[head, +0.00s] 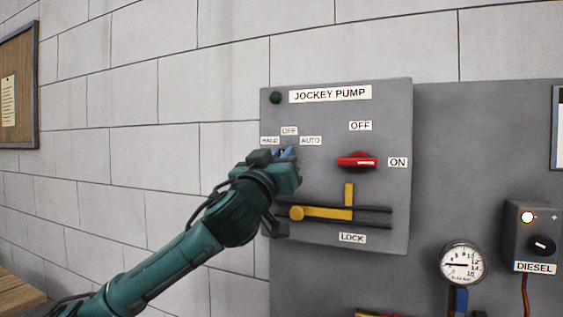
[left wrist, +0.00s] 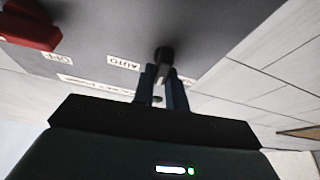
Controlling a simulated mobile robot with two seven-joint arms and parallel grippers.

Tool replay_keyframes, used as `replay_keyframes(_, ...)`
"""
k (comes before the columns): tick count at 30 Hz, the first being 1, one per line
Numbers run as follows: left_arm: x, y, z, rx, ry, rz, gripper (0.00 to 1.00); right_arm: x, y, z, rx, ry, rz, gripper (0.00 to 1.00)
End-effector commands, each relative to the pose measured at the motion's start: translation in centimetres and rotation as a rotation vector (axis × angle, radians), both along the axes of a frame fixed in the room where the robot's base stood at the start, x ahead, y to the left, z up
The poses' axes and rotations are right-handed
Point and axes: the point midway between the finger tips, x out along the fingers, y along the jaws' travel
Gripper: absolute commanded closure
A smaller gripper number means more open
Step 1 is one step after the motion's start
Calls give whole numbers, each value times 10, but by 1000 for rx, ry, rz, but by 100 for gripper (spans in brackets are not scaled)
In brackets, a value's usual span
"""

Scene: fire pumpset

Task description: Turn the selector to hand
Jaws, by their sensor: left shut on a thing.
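The jockey pump panel (head: 335,220) is a grey box on the wall with HAND (head: 269,140), OFF (head: 289,131) and AUTO (head: 311,141) labels around the selector. My left gripper (head: 286,153) is in front of the selector and hides it in the head view. In the left wrist view the selector (left wrist: 164,54) is a small dark knob. The blue fingers of my left gripper (left wrist: 163,82) are shut on it. I cannot tell which label the selector points at. My right gripper is not in view.
A red switch handle (head: 357,162) points to ON, right of my gripper. Below it is a yellow lock bar (head: 325,213) on dark rails. A pressure gauge (head: 462,264) and a DIESEL box (head: 533,235) are at the lower right. A notice board (head: 20,88) hangs far left.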

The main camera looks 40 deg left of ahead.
Motion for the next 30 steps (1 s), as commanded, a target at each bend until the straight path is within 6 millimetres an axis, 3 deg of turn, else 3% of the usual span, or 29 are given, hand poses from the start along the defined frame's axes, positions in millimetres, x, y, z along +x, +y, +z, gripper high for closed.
replay_keyframes(18,3,-1,-6,-479,-136,-9,100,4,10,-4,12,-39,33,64)
replay_keyframes(30,3,0,-7,-639,-184,-5,100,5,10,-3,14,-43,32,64)
